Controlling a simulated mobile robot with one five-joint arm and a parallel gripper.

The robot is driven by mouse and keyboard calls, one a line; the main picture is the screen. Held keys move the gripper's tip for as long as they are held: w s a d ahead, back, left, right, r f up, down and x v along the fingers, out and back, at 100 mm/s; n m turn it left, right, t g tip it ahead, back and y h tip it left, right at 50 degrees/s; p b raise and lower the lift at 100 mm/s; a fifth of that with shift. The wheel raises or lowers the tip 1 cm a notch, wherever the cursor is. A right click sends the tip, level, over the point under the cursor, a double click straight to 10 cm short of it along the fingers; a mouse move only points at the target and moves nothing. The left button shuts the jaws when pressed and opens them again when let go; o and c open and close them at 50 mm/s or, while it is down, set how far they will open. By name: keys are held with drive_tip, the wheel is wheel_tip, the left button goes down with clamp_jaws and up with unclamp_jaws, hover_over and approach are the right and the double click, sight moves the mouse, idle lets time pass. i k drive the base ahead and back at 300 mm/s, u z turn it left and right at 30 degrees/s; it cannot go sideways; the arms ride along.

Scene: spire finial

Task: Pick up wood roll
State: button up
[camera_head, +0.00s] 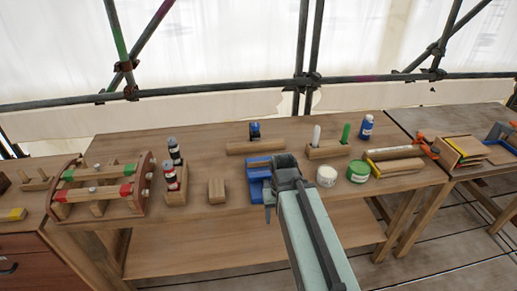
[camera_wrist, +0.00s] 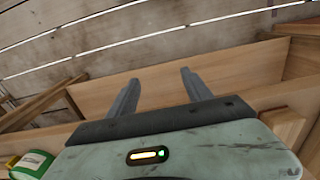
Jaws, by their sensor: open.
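A wooden cylinder that looks like the wood roll (camera_head: 400,167) lies near the right end of the main workbench. A paler roll (camera_head: 394,152) lies just behind it. I do not see the roll in the wrist view. My gripper (camera_head: 284,180) is at the front middle of the bench, well to the left of the roll, beside a blue tray (camera_head: 259,172). In the wrist view my gripper (camera_wrist: 160,86) has its two fingers apart with nothing between them, over the bench's lower woodwork and the floor.
A white jar (camera_head: 326,175) and a green tin (camera_head: 358,171) stand between my gripper and the roll. The green tin also shows in the wrist view (camera_wrist: 32,164). A blue bottle (camera_head: 366,127) stands behind the rolls. A wooden rack (camera_head: 103,190) stands far left.

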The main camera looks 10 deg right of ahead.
sight(266, 144)
drive_tip(key=k, duration=0.45)
drive_tip(key=u, duration=3.95)
drive_tip(key=k, duration=2.15)
drive_tip(key=z, duration=1.65)
drive_tip(key=i, duration=1.05)
drive_tip(key=z, duration=0.05)
